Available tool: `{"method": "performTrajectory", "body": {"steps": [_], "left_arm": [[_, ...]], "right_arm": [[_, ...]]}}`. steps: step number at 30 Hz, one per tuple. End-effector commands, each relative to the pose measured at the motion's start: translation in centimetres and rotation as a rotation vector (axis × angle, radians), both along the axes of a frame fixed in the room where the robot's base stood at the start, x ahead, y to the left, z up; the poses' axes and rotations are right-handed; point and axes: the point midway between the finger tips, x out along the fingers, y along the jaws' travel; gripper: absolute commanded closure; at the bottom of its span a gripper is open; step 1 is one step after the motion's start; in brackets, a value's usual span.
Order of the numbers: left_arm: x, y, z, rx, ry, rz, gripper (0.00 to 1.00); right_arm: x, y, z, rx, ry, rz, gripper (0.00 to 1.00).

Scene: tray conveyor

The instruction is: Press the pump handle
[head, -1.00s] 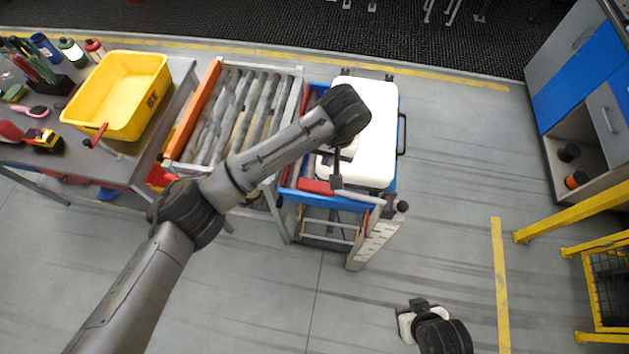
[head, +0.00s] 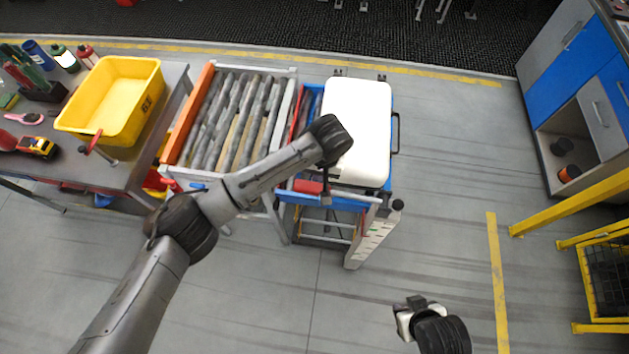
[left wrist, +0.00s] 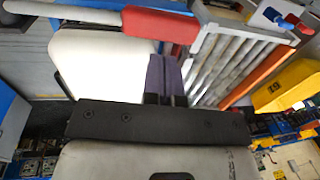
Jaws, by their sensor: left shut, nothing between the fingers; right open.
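The pump handle is a lever with a red grip (head: 308,186) and a grey bar along the front of the blue lift cart (head: 388,160). In the left wrist view the red grip (left wrist: 160,24) and its pale bar (left wrist: 90,13) cross the top. My left gripper (head: 326,200) points down beside the red grip, close to where it meets the bar. Its fingers (left wrist: 166,60) are together and empty, tips close to the red grip. I cannot tell whether they touch it. My right gripper (head: 410,304) is open and empty, low over the floor.
A white case (head: 357,125) rests on the cart, right behind my left wrist. A roller conveyor (head: 235,110) with an orange side stands left of the cart. Further left, a workbench (head: 125,175) carries a yellow bin (head: 115,100) and tools. Floor right of the cart is clear.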

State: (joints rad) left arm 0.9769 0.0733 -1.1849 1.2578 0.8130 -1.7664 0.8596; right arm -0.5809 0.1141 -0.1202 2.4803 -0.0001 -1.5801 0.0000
Motion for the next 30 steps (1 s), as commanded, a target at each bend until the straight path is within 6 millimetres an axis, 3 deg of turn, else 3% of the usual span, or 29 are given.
{"method": "performTrajectory", "body": {"steps": [3,12,30], "left_arm": [[0.0,0.3,-2.1,0.003,0.004,0.001,1.0],[0.1,0.8,-5.5,0.001,0.001,0.0,1.0],[0.1,0.9,-6.7,-0.007,0.003,0.0,1.0]], "right_arm": [[0.0,0.0,0.3,0.0,0.0,0.0,0.57],[0.0,-0.2,0.8,-0.007,0.0,0.004,0.57],[0.0,-0.2,0.9,-0.008,0.0,0.005,0.57]]}}
